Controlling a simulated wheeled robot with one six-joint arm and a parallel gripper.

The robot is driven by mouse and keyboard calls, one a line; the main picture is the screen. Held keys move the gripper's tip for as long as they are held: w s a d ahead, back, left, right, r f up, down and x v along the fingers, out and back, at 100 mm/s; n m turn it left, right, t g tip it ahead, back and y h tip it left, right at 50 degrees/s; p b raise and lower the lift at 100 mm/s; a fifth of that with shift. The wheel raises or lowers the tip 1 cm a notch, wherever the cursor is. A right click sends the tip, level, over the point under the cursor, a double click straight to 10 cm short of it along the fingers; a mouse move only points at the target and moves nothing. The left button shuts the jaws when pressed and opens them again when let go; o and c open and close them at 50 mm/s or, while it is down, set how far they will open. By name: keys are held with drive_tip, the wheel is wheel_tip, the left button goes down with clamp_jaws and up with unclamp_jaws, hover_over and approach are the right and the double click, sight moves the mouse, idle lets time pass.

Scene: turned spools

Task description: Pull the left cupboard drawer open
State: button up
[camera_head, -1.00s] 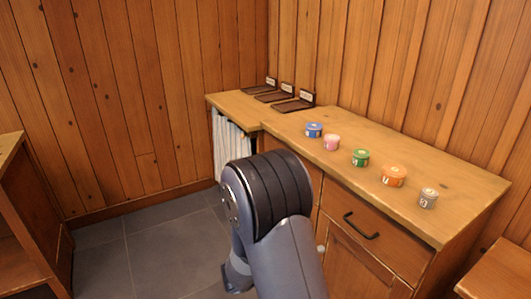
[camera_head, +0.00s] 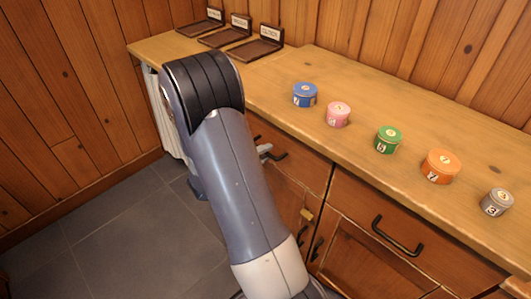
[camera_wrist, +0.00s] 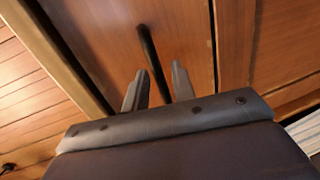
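The left cupboard drawer (camera_head: 308,161) is under the worktop, its front partly hidden by my arm in the head view. Its black bar handle (camera_head: 279,156) shows just right of my arm. My gripper (camera_head: 265,150) is at this handle, mostly hidden behind my arm. In the wrist view my gripper (camera_wrist: 158,83) is open, with the handle (camera_wrist: 150,50) running between its two fingers. A gap shows on each side of the bar. The drawer front (camera_wrist: 185,35) looks closed.
The right drawer has a black handle (camera_head: 398,237). Blue (camera_head: 305,95), pink (camera_head: 338,115), green (camera_head: 388,140), orange (camera_head: 441,167) and grey (camera_head: 496,203) tins stand on the worktop (camera_head: 400,100). Dark labelled trays (camera_head: 255,47) sit at the back left. Grey floor (camera_head: 120,235) is clear at left.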

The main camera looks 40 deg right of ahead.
drive_tip(key=shift+w+d+f, duration=0.1)
drive_tip(key=shift+w+d, duration=0.2)
drive_tip(key=shift+d, duration=0.3)
drive_tip(key=shift+c, duration=0.4)
clamp_jaws()
